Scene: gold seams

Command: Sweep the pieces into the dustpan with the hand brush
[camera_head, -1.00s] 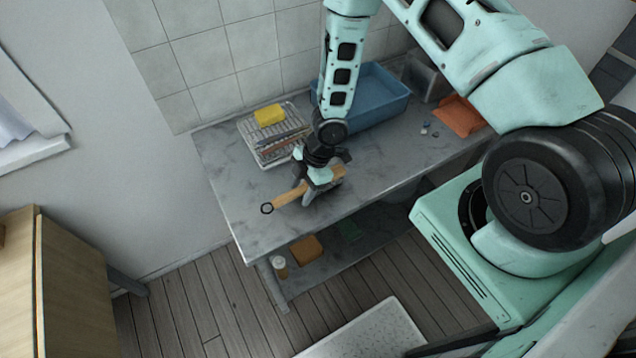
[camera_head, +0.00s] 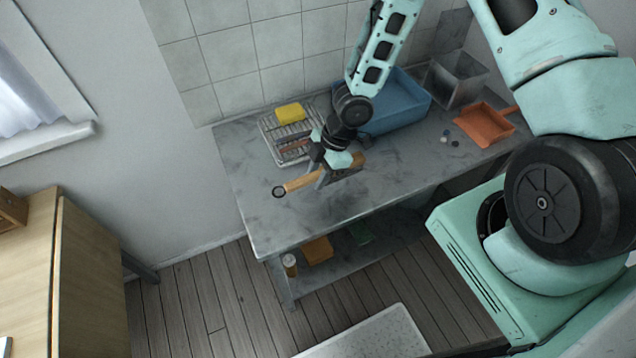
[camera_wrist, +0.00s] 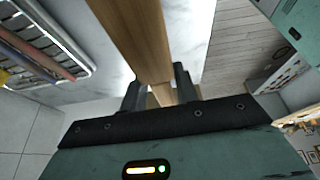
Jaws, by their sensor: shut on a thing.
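My gripper (camera_head: 334,172) is shut on the wooden hand brush (camera_head: 302,181), above the left front part of the grey table. The brush's handle, with a ring at its end, points left; its other end shows just right of the fingers. In the wrist view the wooden brush (camera_wrist: 138,40) runs up from between the fingers (camera_wrist: 158,92). The bristles are hidden. The orange dustpan (camera_head: 484,125) lies on the table at the right, its handle toward the back right. A few small dark and pale pieces (camera_head: 446,139) lie just left of the dustpan, well right of my gripper.
A blue basin (camera_head: 400,105) stands behind my gripper, with a clear box (camera_head: 455,85) right of it. A wire rack (camera_head: 270,138) with a yellow sponge (camera_head: 290,114) stands at the back left. The tabletop (camera_head: 385,180) between brush and pieces looks clear.

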